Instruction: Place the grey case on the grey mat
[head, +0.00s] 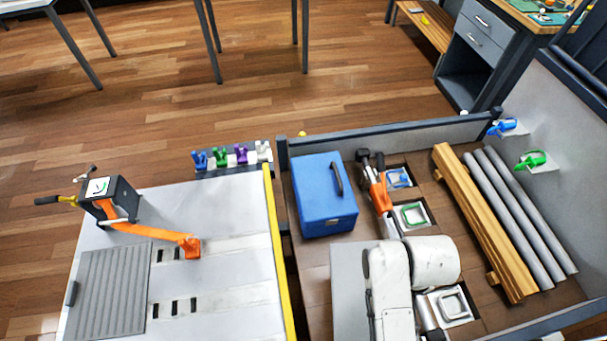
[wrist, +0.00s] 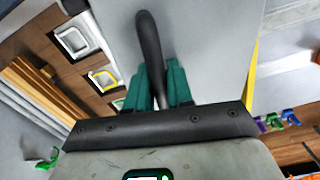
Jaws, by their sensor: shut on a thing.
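The grey case (head: 347,275) is at the lower middle of the head view, partly hidden by my arm. Its flat grey top (wrist: 205,45) fills the middle of the wrist view. My gripper (wrist: 158,88) has teal fingers, shut on the case's dark curved handle (wrist: 149,45). My arm hides the gripper in the head view. I cannot tell whether the case is resting or lifted. The grey mat (head: 105,290) is ribbed and bare, lying on the pale deck at the left, across the yellow edge from the case.
A blue case (head: 325,200) stands behind the grey case. A yellow edge (head: 280,260) borders the pale deck. An orange strap (head: 155,233) and dark winch box (head: 110,202) lie behind the mat. Wooden beams (head: 485,225) and grey pipes (head: 520,220) lie right.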

